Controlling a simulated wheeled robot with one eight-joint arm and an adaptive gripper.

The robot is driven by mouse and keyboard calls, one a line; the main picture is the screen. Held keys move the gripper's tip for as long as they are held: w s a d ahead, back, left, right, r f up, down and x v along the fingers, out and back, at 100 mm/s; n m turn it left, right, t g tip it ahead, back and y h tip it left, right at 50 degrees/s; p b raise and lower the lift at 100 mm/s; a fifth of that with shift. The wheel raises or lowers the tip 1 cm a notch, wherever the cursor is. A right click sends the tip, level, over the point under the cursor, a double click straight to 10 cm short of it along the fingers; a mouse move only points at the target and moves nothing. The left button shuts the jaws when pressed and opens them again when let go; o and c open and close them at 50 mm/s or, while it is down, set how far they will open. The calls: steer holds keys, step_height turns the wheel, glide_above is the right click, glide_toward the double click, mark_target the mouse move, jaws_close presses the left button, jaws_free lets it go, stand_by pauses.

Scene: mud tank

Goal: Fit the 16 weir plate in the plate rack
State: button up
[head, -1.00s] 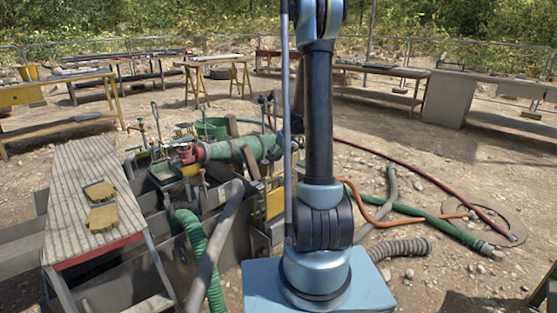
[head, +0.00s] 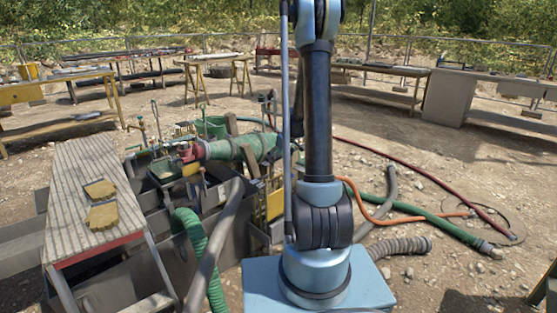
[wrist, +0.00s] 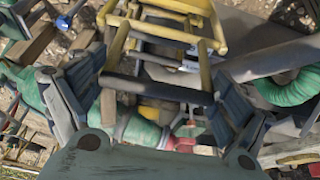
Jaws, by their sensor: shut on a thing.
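My gripper (wrist: 157,88) shows in the wrist view, its two dark ridged fingers to the left and right. It is shut on a dark, narrow bar-like thing (wrist: 150,86), which appears to be the weir plate seen nearly edge-on. No number can be read on it. A yellow frame (wrist: 165,33), which looks like the plate rack, lies just beyond the held piece. I cannot tell whether they touch. In the head view a yellow frame (head: 275,204) stands beside the tank, just left of my arm. The gripper and held piece are hidden there.
A grey tank (head: 110,285) with a green pipe (head: 240,148) stands left of my arm. A ribbed board with gloves (head: 102,216) lies over it. A green hose (head: 190,235) and grey hose (head: 222,230) hang close by. More hoses cross the right ground.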

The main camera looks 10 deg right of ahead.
steer(key=shift+f, duration=2.3)
steer(key=shift+f, duration=4.7)
steer(key=o, duration=1.6)
steer(key=v, duration=1.2)
steer(key=shift+r, duration=0.1)
